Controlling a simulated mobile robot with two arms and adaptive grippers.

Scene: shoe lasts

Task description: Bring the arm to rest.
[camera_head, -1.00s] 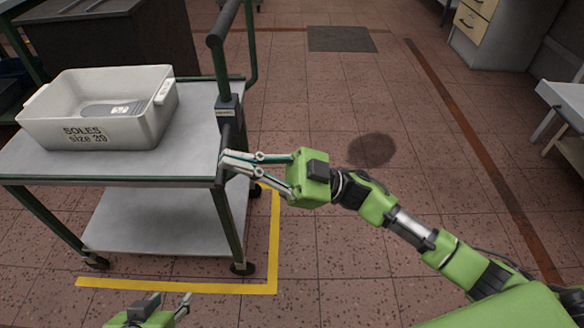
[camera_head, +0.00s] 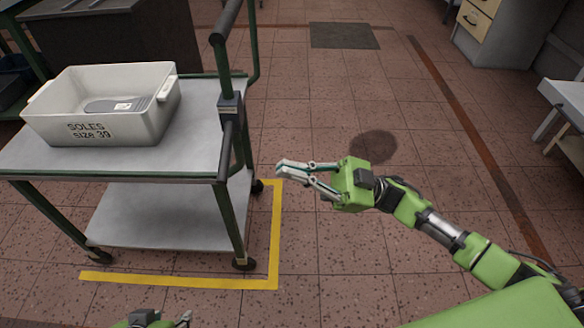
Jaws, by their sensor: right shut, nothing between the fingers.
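My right gripper (camera_head: 280,170) is shut and empty. It is held in the air over the tiled floor, to the right of the cart and apart from it, with its fingers pointing left. My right arm reaches in from the lower right. My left gripper (camera_head: 184,318) shows only in part at the bottom edge, in front of the cart. Most of it is cut off, so its opening cannot be judged.
A metal cart (camera_head: 190,120) with green posts and a dark handle (camera_head: 226,20) stands at the left. On its top is a white bin (camera_head: 155,122) marked "SOLES size 39" with a grey sole (camera_head: 112,104) inside. Yellow tape (camera_head: 275,235) marks the floor.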

